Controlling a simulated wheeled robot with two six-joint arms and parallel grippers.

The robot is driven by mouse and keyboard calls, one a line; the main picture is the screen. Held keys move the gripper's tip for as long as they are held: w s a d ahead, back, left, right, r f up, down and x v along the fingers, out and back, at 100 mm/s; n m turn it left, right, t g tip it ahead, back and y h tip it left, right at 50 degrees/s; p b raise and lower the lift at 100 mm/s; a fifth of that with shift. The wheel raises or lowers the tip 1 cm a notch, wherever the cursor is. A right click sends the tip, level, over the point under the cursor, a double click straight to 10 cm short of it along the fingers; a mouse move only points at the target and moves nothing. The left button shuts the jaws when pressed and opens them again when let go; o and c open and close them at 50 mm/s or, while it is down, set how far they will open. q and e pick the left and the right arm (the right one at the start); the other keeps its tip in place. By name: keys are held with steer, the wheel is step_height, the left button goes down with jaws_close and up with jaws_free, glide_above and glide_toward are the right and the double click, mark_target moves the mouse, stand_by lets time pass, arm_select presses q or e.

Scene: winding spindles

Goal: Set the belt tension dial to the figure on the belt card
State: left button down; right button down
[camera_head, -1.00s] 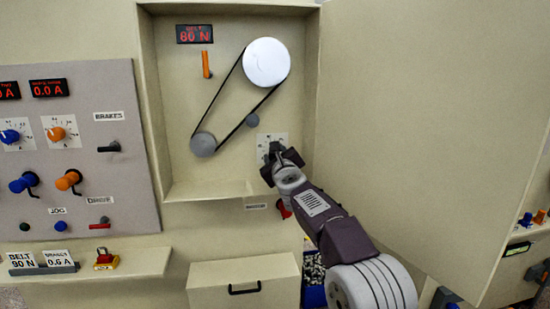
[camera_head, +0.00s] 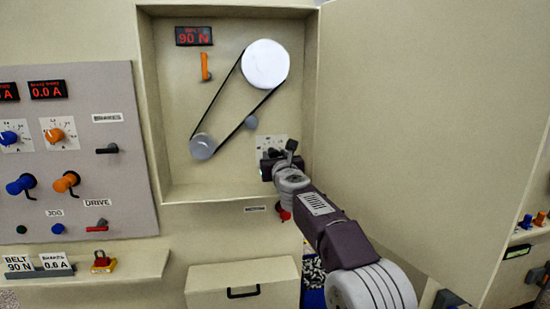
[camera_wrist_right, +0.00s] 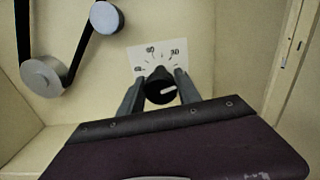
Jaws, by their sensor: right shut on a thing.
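The belt tension dial is a black knob with a white pointer (camera_wrist_right: 161,88) on a white scale plate (camera_wrist_right: 157,57) in the right wrist view. Its pointer lies toward the right. My right gripper (camera_wrist_right: 159,90) is shut on the knob, one finger on each side. In the head view the gripper (camera_head: 281,160) covers the knob, and part of the scale plate (camera_head: 270,142) shows. The red belt display (camera_head: 194,36) reads 90 N. The belt card (camera_head: 18,264) reads BELT 90 N and stands on the ledge at lower left. My left gripper is not in view.
The dial sits inside an open recess with a large pulley (camera_head: 265,64), a small pulley (camera_head: 202,146) and a black belt. The open cabinet door (camera_head: 420,120) stands close on the right. A control panel (camera_head: 95,190) with knobs and levers is on the left.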

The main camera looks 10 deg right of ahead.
steer(key=shift+f, duration=0.25)
steer(key=c, duration=1)
jaws_free()
steer(key=shift+o, duration=0.7)
steer(key=shift+r, duration=0.1)
steer(key=shift+s+b, duration=0.3)
steer(key=shift+b, duration=0.05)
steer(key=s+b, duration=0.4)
steer(key=s, duration=0.4)
steer(key=shift+s+d, duration=0.2)
steer(key=shift+d, duration=0.1)
